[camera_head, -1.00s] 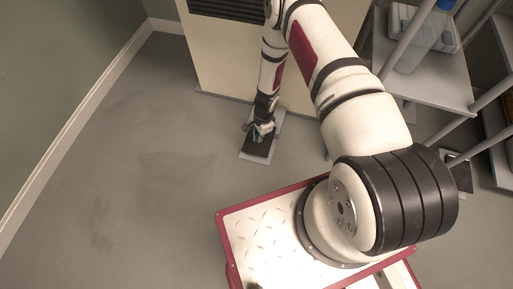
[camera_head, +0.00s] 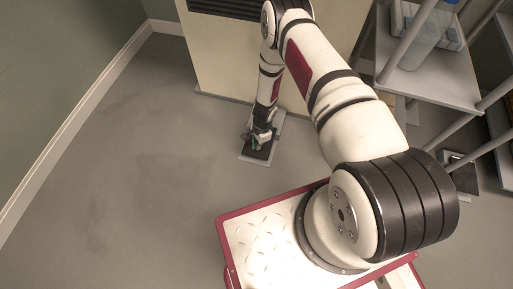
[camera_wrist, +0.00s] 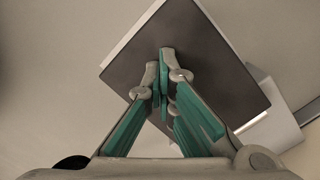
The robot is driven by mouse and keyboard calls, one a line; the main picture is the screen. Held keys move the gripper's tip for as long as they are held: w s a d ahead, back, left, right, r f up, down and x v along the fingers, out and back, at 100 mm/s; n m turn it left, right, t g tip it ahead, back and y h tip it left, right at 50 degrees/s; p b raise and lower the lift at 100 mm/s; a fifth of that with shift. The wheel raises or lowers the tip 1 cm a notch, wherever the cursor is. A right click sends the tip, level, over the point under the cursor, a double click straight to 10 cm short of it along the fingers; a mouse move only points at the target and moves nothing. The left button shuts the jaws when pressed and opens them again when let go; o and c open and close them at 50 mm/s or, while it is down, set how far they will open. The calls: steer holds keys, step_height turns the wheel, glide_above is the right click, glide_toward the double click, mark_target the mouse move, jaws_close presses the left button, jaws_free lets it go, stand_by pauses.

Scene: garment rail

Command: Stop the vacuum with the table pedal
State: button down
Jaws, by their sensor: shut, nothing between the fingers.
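A floor pedal with a dark top plate and a light grey base (camera_head: 250,158) lies at the foot of the cream cabinet in the head view. My gripper (camera_head: 256,144) points down over the pedal's plate and covers part of it. In the wrist view the dark plate (camera_wrist: 225,75) fills the middle, beyond the fingertips. My gripper (camera_wrist: 164,52) is shut there, its green-padded fingers meeting at the tips with nothing between them. I cannot tell whether the tips touch the plate. No vacuum is clearly recognisable.
The cream cabinet (camera_head: 215,60) with a dark grille stands behind the pedal. A grey shelf rack (camera_head: 430,80) stands at the right, with another dark, pedal-like plate (camera_head: 461,172) on the floor by it. The floor (camera_head: 140,170) at the left is clear.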

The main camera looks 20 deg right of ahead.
mark_target(265, 145)
step_height(265, 145, down, 2)
steer(key=shift+s, duration=0.1)
steer(key=shift+r, duration=0.1)
steer(key=shift+w+d+r, duration=0.15)
steer(key=shift+d+r, duration=0.1)
steer(key=shift+d, duration=0.55)
steer(key=shift+w+d+r, duration=0.15)
steer(key=shift+d+r, duration=0.1)
steer(key=shift+d, duration=0.55)
steer(key=shift+d+r, duration=0.1)
steer(key=shift+r, duration=0.05)
step_height(265, 145, up, 12)
steer(key=shift+d, duration=0.3)
